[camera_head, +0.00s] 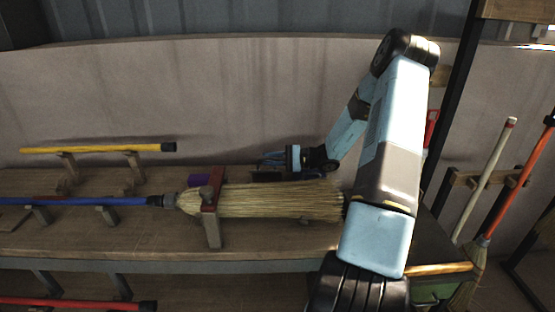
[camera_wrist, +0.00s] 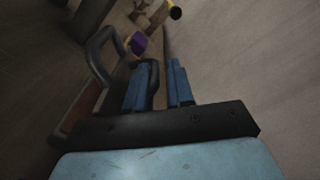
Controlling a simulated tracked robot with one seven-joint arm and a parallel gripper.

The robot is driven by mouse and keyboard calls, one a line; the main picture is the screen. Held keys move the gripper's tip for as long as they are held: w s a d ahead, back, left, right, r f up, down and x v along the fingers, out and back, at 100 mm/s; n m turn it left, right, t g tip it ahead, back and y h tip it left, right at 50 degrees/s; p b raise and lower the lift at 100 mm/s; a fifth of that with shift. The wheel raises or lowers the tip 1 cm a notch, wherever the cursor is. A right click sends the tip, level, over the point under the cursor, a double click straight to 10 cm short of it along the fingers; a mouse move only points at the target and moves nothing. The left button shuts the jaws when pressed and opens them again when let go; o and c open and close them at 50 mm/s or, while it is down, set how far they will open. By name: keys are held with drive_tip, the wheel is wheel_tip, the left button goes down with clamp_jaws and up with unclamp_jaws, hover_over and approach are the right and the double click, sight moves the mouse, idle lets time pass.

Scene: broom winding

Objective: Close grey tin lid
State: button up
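The grey tin shows in the wrist view as a dark open box with a brownish-red inside (camera_wrist: 82,105) and a thick dark rim or handle (camera_wrist: 103,50). A narrow dark strip (camera_wrist: 168,42), perhaps its raised lid seen edge-on, runs past my fingertips. My gripper (camera_wrist: 160,82) has its two blue fingers close beside this strip. I cannot tell whether they hold it. In the head view my gripper (camera_head: 268,160) is low over the back of the bench, near the wall. The tin there is a dark shape behind the broom bristles, mostly hidden.
A broom (camera_head: 265,200) with a blue handle (camera_head: 95,201) lies along the bench in front of the tin. A purple item (camera_head: 201,180) stands left of it. A yellow handle (camera_head: 95,149) rests on supports at the back left. The wall (camera_head: 230,90) is close behind my gripper.

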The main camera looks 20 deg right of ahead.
drive_tip(key=v, duration=1.3)
drive_tip(key=shift+d+f, duration=0.15)
drive_tip(key=shift+d, duration=0.1)
drive_tip(key=s+a+r+n+g+h, duration=0.3)
drive_tip(key=s+a+r+g+h, duration=0.15)
drive_tip(key=a+r, duration=0.35)
drive_tip(key=s+a+r+n+g+h, duration=0.35)
drive_tip(key=s+a+r, duration=0.3)
drive_tip(key=a, duration=0.35)
drive_tip(key=s+a+r+n+t+h, duration=0.2)
drive_tip(key=s+r, duration=0.4)
drive_tip(key=s, duration=0.3)
drive_tip(key=s+a+r+n+t+h, duration=0.2)
drive_tip(key=s+r+h, duration=0.4)
drive_tip(key=s, duration=0.3)
drive_tip(key=shift+s+n+t+h, duration=0.3)
drive_tip(key=shift+n+t, duration=0.15)
drive_tip(key=shift+t, duration=0.95)
drive_tip(key=shift+a, duration=0.1)
